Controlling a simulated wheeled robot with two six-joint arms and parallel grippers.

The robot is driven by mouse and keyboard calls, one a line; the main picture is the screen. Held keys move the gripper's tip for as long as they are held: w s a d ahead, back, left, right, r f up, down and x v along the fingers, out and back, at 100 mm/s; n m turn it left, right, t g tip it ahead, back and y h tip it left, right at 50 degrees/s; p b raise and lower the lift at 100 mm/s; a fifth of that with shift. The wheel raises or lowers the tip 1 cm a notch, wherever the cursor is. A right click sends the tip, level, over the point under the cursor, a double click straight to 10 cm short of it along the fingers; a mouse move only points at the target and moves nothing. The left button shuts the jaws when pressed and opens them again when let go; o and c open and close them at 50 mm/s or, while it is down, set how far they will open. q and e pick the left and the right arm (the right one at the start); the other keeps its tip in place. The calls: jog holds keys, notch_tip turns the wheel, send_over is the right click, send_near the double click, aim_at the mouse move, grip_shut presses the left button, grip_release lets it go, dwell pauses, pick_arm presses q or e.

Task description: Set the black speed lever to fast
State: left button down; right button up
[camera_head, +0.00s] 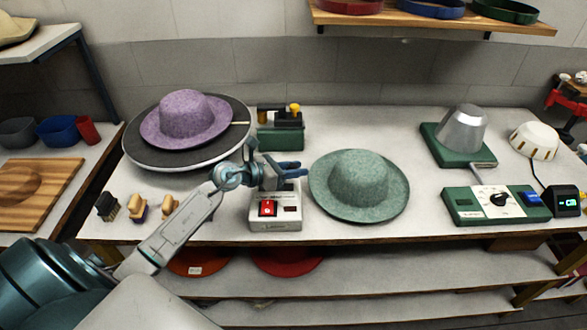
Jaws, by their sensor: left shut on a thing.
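My left gripper (285,172) reaches in from the left and is shut over the back part of a small pale control box (260,224). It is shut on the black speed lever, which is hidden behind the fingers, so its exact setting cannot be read. The front of the box carries a red switch (267,208) and a small dark display (291,209). My right gripper is not in view.
A purple hat (187,116) lies on a round dark turntable (140,158). A green hat (358,183) lies just right of the box. A green device (280,138) stands behind the gripper. Brushes (107,207) stand left of my arm. A dial panel (463,206) is at right.

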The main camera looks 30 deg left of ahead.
pick_arm(q)
jog(key=shift+s+d+f, duration=0.1)
jog(key=shift+f, duration=0.1)
jog(key=c, duration=1.3)
grip_release()
jog(key=shift+c, duration=0.2)
jog(key=shift+o, duration=0.7)
jog(key=shift+d+r, duration=0.1)
jog(key=shift+r, duration=0.1)
jog(key=shift+s+a, duration=0.4)
jog(key=shift+a, duration=0.05)
jog(key=b+v, duration=0.2)
jog(key=v, duration=0.4)
jog(key=shift+s+b, duration=0.15)
jog(key=shift+b, duration=0.15)
jog(key=shift+b+v, duration=0.55)
jog(key=shift+v, duration=0.95)
jog(key=shift+s+r, duration=0.15)
jog(key=shift+s, duration=0.05)
